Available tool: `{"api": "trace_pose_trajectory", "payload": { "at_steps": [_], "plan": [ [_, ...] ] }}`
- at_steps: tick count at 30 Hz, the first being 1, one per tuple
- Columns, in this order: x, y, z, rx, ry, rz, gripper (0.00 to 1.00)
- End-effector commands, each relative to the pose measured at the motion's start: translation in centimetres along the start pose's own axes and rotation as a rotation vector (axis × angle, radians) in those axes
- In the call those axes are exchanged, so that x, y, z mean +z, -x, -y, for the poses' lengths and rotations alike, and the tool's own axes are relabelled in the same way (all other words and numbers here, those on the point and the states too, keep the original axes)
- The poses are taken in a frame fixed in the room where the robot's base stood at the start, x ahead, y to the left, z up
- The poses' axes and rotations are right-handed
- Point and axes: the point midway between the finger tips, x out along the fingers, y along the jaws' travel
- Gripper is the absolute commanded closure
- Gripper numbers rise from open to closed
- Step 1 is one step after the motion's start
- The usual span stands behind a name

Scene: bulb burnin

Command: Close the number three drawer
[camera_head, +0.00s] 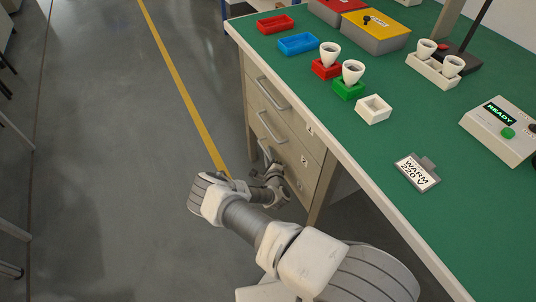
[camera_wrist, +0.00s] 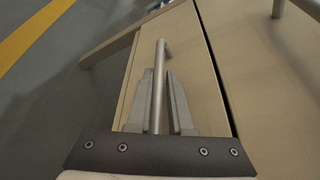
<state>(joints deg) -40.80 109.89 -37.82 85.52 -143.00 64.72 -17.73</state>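The number three drawer (camera_head: 300,186) is the lowest of three in the bench cabinet, with its "3" label partly visible. In the head view its front looks about in line with the fronts above, but my arm hides part of it. In the wrist view its pale front (camera_wrist: 200,85) has a dark seam beside the neighbouring front. My gripper (camera_head: 264,168) is low at this drawer. In the wrist view its two fingers (camera_wrist: 160,85) lie close on both sides of the grey bar handle (camera_wrist: 160,55) and appear shut on it.
The number one drawer (camera_head: 290,108) and number two drawer (camera_head: 283,138) are above, with protruding bar handles. The green bench top (camera_head: 400,130) holds trays, bulbs and a tester (camera_head: 505,130). A bench leg (camera_head: 321,188) stands close by.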

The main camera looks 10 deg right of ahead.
Motion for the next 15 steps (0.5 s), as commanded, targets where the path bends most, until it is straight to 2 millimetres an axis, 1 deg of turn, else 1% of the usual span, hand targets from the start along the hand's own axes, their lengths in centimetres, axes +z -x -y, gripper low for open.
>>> {"api": "trace_pose_trajectory", "payload": {
  "at_steps": [1, 3, 4, 15],
  "plan": [
    [-0.36, 0.01, 0.26, -0.004, 0.002, -0.007, 0.72],
    [-0.31, 0.01, 0.23, -0.004, 0.002, -0.005, 0.6],
    [-0.28, 0.0, 0.23, -0.004, 0.002, -0.005, 0.55],
    [-0.05, -0.04, 0.29, -0.006, 0.0, 0.0, 0.55]
  ]
}}
